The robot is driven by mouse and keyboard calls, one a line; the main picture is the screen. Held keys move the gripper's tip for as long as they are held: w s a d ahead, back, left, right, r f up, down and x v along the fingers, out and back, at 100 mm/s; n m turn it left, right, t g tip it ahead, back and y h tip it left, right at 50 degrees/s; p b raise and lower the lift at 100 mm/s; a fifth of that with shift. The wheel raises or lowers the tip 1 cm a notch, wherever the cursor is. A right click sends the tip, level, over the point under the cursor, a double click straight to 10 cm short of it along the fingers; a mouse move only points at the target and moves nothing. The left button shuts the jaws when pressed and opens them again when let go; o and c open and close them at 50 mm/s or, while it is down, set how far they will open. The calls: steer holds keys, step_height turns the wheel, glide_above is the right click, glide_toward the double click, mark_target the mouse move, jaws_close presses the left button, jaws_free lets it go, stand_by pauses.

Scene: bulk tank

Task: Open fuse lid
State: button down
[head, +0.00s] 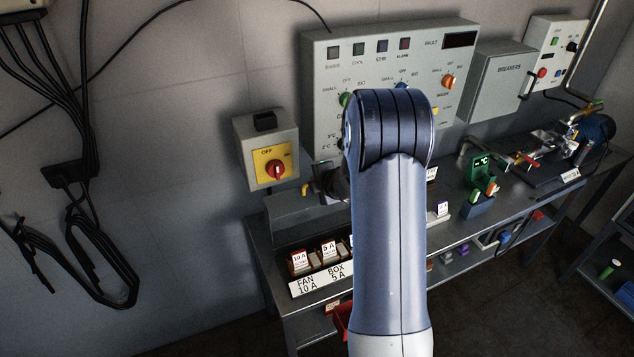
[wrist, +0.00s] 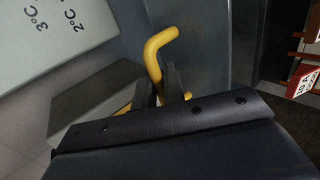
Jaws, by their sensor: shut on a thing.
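In the wrist view a yellow bent handle (wrist: 158,48) stands between the dark fingers of my gripper (wrist: 166,88), which is shut on it. The handle also shows in the head view as a small yellow tip (head: 305,189) beside my gripper (head: 328,184), below the control panel. A low grey box (head: 300,208) lies just under it, at the back left of the bench. I cannot tell whether this is the fuse lid, or whether a lid is open. My arm hides much of this area in the head view.
A switch box with a red knob on yellow (head: 275,168) is close left of my gripper. The control panel (head: 440,60) stands behind. A green device (head: 482,190) stands right of my arm. A BREAKERS box (head: 505,80) is farther right.

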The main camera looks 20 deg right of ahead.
steer(key=c, duration=1.9)
jaws_free()
steer(key=shift+r, duration=0.1)
steer(key=p+v, duration=0.1)
steer(key=v, duration=0.9)
steer(key=shift+s+r, duration=0.1)
steer(key=shift+s, duration=0.25)
steer(key=b+x, duration=0.1)
steer(key=x, duration=1)
steer(key=shift+r, duration=0.1)
steer(key=shift+r, duration=0.1)
